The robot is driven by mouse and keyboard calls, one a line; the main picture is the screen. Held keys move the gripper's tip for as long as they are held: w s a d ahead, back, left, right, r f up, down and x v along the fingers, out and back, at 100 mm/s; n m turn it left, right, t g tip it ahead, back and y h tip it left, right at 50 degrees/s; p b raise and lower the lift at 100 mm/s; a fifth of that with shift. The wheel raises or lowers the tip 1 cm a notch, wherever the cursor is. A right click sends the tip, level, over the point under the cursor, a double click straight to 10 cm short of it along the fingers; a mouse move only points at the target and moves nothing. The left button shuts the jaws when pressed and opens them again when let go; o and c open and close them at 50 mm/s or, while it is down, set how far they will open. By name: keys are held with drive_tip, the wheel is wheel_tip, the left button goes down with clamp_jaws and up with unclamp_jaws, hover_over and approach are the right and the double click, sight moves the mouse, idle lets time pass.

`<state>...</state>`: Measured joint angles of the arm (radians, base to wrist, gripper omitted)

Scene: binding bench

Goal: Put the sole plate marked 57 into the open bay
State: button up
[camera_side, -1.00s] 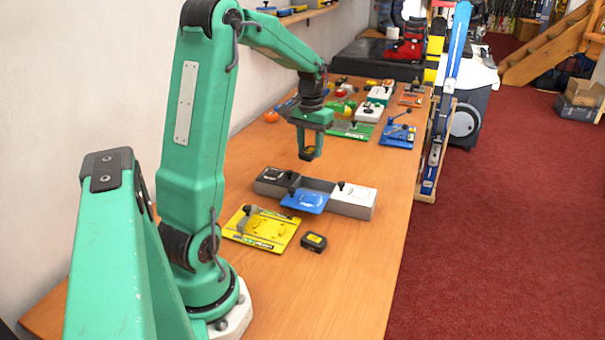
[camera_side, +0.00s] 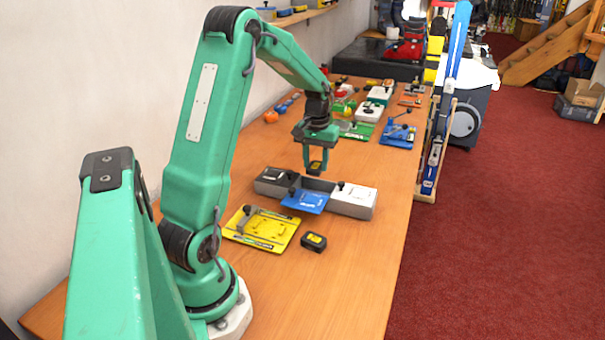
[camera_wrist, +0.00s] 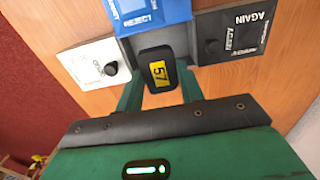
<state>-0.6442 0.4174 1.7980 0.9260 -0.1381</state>
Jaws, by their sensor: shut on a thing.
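My gripper (camera_side: 316,171) is shut on a black sole plate (camera_side: 315,167) with a yellow label. In the wrist view the plate (camera_wrist: 158,70) reads 57 and sits between the green fingers. It hangs above the grey three-bay box and seems apart from it. The open middle bay (camera_side: 319,184) has its blue lid (camera_side: 305,201) swung out to the near side; the lid shows in the wrist view (camera_wrist: 147,12). The plate hides part of the bay (camera_wrist: 176,38) there.
A white lid (camera_side: 357,195) and a black lid (camera_side: 274,175) cover the outer bays. A yellow fixture plate (camera_side: 262,228) and another black block with a yellow label (camera_side: 313,242) lie nearer. Coloured fixtures, one blue (camera_side: 398,134), stand farther back. The bench's near right is clear.

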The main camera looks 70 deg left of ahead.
drive_tip(key=shift+f, duration=0.15)
drive_tip(key=shift+f, duration=3.4)
drive_tip(key=shift+f, duration=0.7)
drive_tip(key=o, duration=0.9)
drive_tip(key=shift+r, duration=0.15)
drive_tip(key=shift+r, duration=3.6)
drive_tip(key=shift+r, duration=0.1)
